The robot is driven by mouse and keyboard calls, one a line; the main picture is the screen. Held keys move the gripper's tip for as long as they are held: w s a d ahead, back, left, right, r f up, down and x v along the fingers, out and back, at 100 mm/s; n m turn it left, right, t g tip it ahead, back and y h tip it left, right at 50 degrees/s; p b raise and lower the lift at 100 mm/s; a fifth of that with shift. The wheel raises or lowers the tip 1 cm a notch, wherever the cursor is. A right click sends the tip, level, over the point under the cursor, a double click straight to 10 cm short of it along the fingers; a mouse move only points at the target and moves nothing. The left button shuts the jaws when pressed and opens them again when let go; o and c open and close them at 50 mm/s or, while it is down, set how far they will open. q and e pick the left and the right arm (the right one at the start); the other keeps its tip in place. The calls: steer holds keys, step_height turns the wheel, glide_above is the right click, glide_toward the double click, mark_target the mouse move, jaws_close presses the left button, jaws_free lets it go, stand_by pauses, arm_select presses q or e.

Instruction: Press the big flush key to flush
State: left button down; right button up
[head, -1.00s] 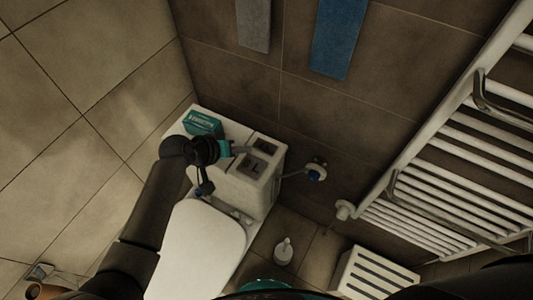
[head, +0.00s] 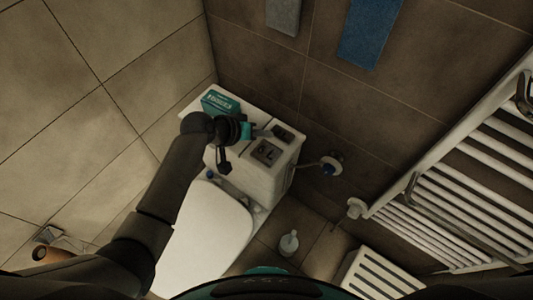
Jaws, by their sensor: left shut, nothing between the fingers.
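The white toilet cistern (head: 259,182) stands against the tiled wall, with the closed toilet lid (head: 207,232) in front of it. Two dark flush keys are set in its top. The nearer key (head: 265,151) looks bigger and carries a dark angular mark or shadow; the farther key (head: 284,132) looks smaller. My left gripper (head: 264,133) is shut and empty, its fingers pointing right over the cistern top, beside the keys. I cannot tell whether the fingertips touch a key. My right gripper is not in view.
A teal box (head: 220,103) lies on the cistern's back left, close to my left wrist. A supply valve (head: 332,164) sits on the wall to the right. A white towel radiator (head: 450,190) fills the right side.

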arm_select(q)
steer(key=b, duration=0.5)
glide_above(264, 155)
step_height(264, 155, down, 6)
steer(key=shift+r, duration=0.1)
steer(key=shift+f+b, duration=0.35)
steer(key=shift+f, duration=0.15)
stand_by(1.2)
steer(key=shift+f, duration=0.4)
steer(key=shift+f+b, duration=0.6)
stand_by(0.6)
stand_by(0.3)
steer(key=shift+r+p, duration=0.95)
steer(key=shift+p, duration=0.15)
